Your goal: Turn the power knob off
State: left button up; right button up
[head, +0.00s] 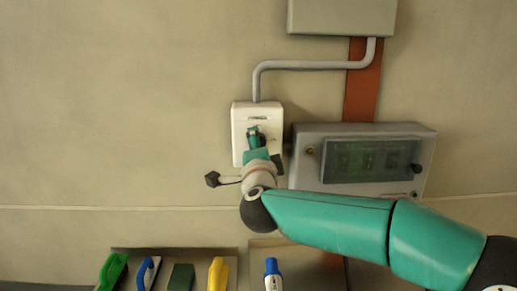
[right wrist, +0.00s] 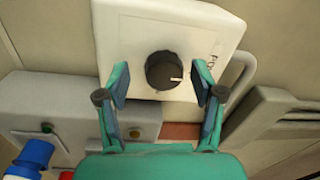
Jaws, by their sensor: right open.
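The white power box (head: 240,152) is on the wall in the head view, with a conduit entering its top. Its face also fills the upper middle of the right wrist view (right wrist: 127,35). The round dark power knob (right wrist: 163,68) has a white pointer mark toward its right side. Partly visible lettering stands on the box to the right of the knob. My right gripper (right wrist: 162,80) is open, with one finger on each side of the knob and gaps to both. In the head view my right gripper (head: 255,139) covers the knob. My left gripper is not in view.
A grey box with a dark window (head: 370,160) is mounted just right of the power box. Grey conduit (head: 310,65) runs to an upper grey box (head: 340,15). Below, trays hold brushes, a green block and a blue-capped marker (head: 272,272). The wall at left is clear.

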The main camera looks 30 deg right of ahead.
jog(key=v, duration=1.2)
dwell(0.4)
